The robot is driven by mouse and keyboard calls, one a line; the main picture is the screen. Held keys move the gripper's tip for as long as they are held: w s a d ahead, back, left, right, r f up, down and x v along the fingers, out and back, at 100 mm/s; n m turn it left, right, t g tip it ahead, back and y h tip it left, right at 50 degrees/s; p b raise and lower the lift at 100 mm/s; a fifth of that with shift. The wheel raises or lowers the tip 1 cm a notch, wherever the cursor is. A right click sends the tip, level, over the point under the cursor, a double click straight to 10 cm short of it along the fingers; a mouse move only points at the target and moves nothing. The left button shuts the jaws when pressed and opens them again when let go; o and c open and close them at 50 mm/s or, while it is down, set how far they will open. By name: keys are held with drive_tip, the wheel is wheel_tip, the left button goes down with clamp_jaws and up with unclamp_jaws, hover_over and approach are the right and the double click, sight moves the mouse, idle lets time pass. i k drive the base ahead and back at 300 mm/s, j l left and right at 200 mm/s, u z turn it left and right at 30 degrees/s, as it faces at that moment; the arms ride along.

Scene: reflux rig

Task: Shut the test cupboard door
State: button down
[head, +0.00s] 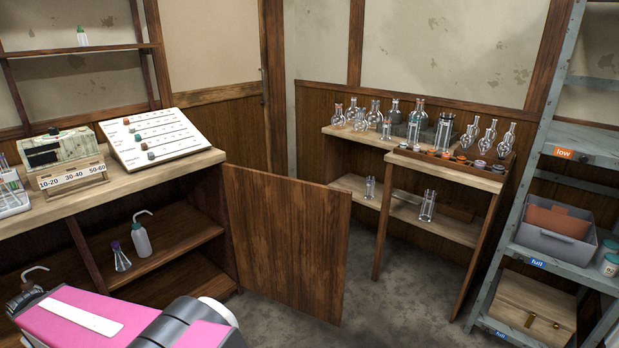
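The test cupboard door (290,245) is a plain brown wooden panel. It stands open, swung out to the right of the cupboard, with its left edge near the cupboard's right side. The cupboard (190,228) is under the left bench, and its open front shows shelves inside. A white wash bottle (141,240) and a small flask with a purple cap (121,258) stand in it. My pink and grey arm crosses the bottom left, in front of part of the cupboard. My gripper is not in view.
The bench top (120,190) above holds a sloped board with coloured knobs (150,138) and a labelled box (72,178). A glassware bench (440,228) and a grey shelf rack (545,150) stand to the right. Bare floor (385,300) lies right of the door.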

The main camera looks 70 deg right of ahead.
sight(290, 235)
drive_tip(key=k+l, duration=0.35)
drive_tip(key=l, duration=0.2)
drive_tip(key=k+l+u, duration=0.15)
drive_tip(key=k+l, duration=0.15)
drive_tip(key=l, duration=0.2)
drive_tip(key=k+l, duration=0.1)
drive_tip(key=k, duration=0.3)
drive_tip(key=k+z, duration=0.1)
drive_tip(key=k, duration=0.3)
drive_tip(key=k+l+z, duration=0.15)
drive_tip(key=z, duration=0.2)
drive_tip(key=k+l+z, duration=0.15)
drive_tip(key=l+z, duration=0.2)
